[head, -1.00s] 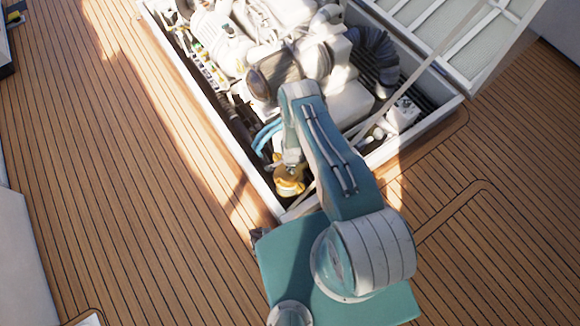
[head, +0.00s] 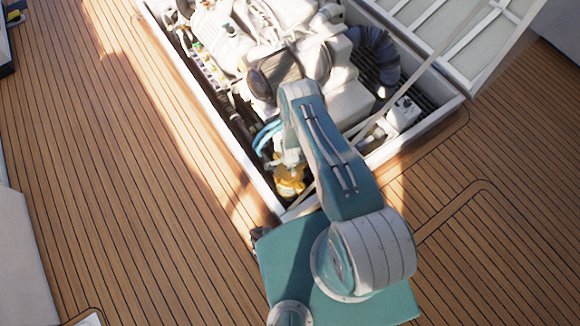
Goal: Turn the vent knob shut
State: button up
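A yellow-orange fitting (head: 289,184) sits low in the near corner of the open engine hatch in the head view. It looks like the vent knob or the part that carries it, but it is too small to be sure. My arm reaches over the hatch edge and bends down there. The end of my arm, with my gripper (head: 289,160), is just above the fitting and partly overlaps it in the picture. The fingers are too small and blurred to make out, and I cannot tell whether they touch the fitting.
A large pale engine (head: 270,45) fills the hatch, with blue hoses (head: 266,137) beside my gripper. The white hatch frame (head: 210,130) surrounds it. The raised lid (head: 470,40) and its strut (head: 425,75) stand at right.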

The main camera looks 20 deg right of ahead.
notch_tip(320, 180, up, 12)
jog(key=shift+s, duration=0.15)
dwell(0.7)
jog(key=w+r+n+t, duration=0.1)
jog(key=w+r+n, duration=0.15)
jog(key=r, duration=0.65)
jog(key=w+r+n, duration=0.1)
jog(key=w+r, duration=0.3)
jog(key=r, duration=0.6)
notch_tip(320, 180, up, 20)
jog(key=s+n+t, duration=0.1)
jog(key=s+n, duration=0.1)
jog(key=n, duration=0.2)
jog(key=s+r+n+t, duration=0.1)
jog(key=s+r+n, duration=0.1)
jog(key=s+r, duration=0.4)
jog(key=s+r+n+t, duration=0.15)
jog(key=s+r, duration=0.25)
jog(key=r, duration=0.4)
jog(key=s+r+n, duration=0.2)
jog(key=s+r, duration=0.1)
jog(key=s, duration=0.4)
jog(key=s+r+n, duration=0.3)
jog(key=s+r, duration=0.1)
jog(key=s, duration=0.4)
jog(key=shift+r+t, duration=0.25)
jog(key=shift+t, duration=0.1)
